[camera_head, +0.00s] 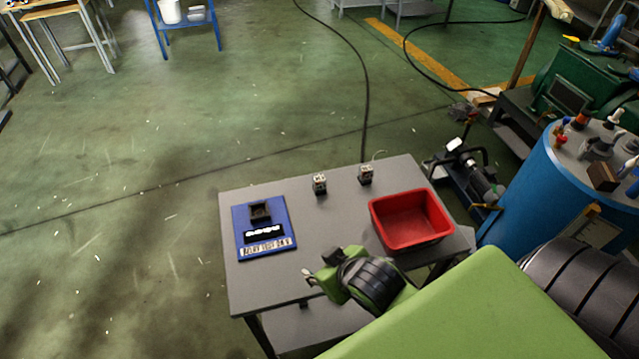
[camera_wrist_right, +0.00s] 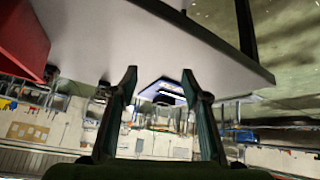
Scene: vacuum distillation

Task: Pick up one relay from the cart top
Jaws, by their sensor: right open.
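Two small relays, pale on top with dark bodies, stand apart on the grey cart top (camera_head: 335,235). One relay (camera_head: 320,183) is near the far middle and the other relay (camera_head: 366,174) is to its right. My right gripper (camera_head: 309,277) is near the front of the cart, clearly apart from both relays. In the right wrist view its two fingers (camera_wrist_right: 159,75) are spread with nothing between them. My left gripper is not in view.
A blue board (camera_head: 242,216) with a dark socket and label lies on the cart's left; it also shows in the wrist view (camera_wrist_right: 152,88). A red bin (camera_head: 411,219) stands at the right. A blue drum (camera_head: 530,195) and a pump (camera_head: 482,183) stand beyond the cart's right side.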

